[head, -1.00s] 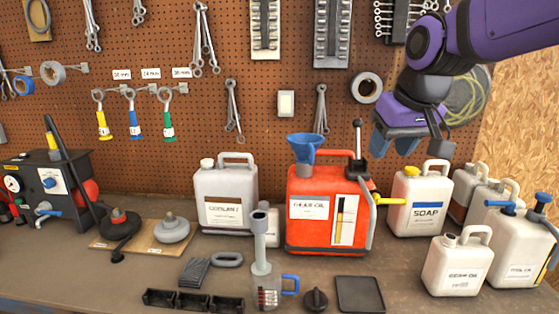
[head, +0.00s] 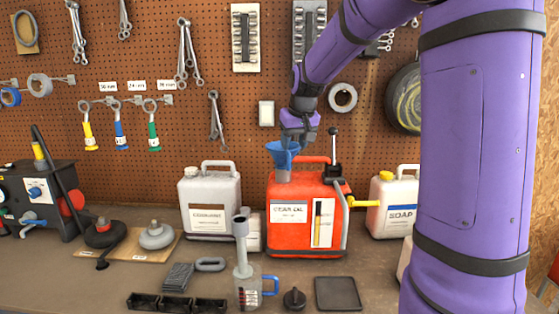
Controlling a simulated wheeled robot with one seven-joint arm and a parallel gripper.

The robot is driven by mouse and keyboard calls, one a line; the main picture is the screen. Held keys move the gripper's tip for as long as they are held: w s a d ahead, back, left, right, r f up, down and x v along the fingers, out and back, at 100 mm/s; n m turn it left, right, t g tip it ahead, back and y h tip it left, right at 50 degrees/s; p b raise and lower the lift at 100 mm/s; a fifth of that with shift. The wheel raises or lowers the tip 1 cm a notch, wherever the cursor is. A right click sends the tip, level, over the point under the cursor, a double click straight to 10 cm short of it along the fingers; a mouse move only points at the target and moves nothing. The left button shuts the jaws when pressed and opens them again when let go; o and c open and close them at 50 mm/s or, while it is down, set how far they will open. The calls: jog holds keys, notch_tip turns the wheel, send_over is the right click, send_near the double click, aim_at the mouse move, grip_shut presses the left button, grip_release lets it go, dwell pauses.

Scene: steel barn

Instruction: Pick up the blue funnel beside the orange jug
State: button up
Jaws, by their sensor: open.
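The blue funnel (head: 283,154) stands upright, its narrow end in the opening on top of the orange jug (head: 290,238), so it is on the jug rather than beside it. The jug stands on the bench and has a white label and a hand pump. My gripper (head: 297,135) is open, pointing down at the funnel's rim. It overlaps the rim's upper right in the picture. I cannot tell whether the fingers touch the funnel or are behind it, and the fingertips are partly hidden.
A white coolant jug (head: 208,200) stands left of the orange jug and a white soap jug (head: 392,205) to its right. The pump handle (head: 334,145) rises close right of my gripper. My arm covers the right side.

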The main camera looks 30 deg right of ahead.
aim_at(290, 158)
jog(key=shift+x, duration=3.95)
jog(key=shift+a, duration=0.1)
jog(key=shift+c, duration=0.2)
grip_shut()
